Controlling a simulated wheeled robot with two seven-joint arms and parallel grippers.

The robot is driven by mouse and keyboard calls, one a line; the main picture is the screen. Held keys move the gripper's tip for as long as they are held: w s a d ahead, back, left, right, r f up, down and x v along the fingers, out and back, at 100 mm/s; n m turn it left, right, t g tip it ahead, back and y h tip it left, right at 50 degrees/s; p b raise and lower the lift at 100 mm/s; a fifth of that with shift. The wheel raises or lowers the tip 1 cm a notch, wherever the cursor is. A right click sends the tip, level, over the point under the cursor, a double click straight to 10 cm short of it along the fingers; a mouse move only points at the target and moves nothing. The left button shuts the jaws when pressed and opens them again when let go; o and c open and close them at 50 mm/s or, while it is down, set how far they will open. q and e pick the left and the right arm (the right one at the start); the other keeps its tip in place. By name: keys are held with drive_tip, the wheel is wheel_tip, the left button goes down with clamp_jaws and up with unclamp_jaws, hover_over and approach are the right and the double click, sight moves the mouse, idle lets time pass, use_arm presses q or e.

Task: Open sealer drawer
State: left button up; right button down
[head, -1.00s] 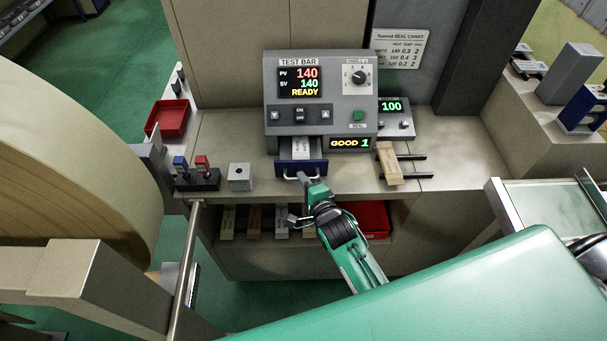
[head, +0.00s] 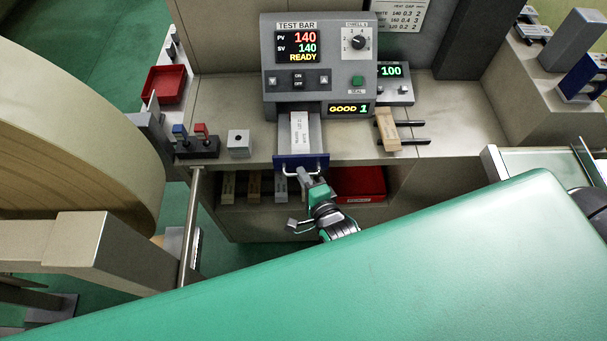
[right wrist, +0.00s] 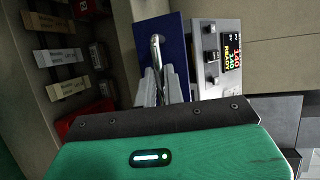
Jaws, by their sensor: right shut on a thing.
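The grey sealer (head: 318,70) stands on the counter. Its display reads PV 140, SV 140, READY, and a lower display reads GOOD 1. Its drawer (head: 301,161) has a blue front and is pulled out toward me, with a pale printed strip (head: 300,130) lying in it. My right gripper (head: 304,175) is shut on the drawer's metal handle. In the right wrist view the fingers (right wrist: 160,86) close around the handle (right wrist: 157,52) in front of the blue drawer front (right wrist: 174,50). My left gripper is not in view.
A wooden block (head: 388,130) lies on two dark rails at the right. A grey cube (head: 239,143) and small blue and red levers (head: 197,142) stand at the left. Labelled bars and a red tray (head: 358,184) sit on the shelf below. A large roll (head: 75,130) fills the left side.

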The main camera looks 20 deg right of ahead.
drive_tip(key=c, duration=1.6)
unclamp_jaws()
drive_tip(key=shift+s+a+f, duration=0.1)
drive_tip(key=shift+s, duration=0.1)
drive_tip(key=shift+o, duration=0.5)
drive_tip(key=shift+s, duration=0.1)
drive_tip(key=b+v, duration=0.3)
drive_tip(key=v, duration=1.1)
drive_tip(key=shift+b, duration=0.3)
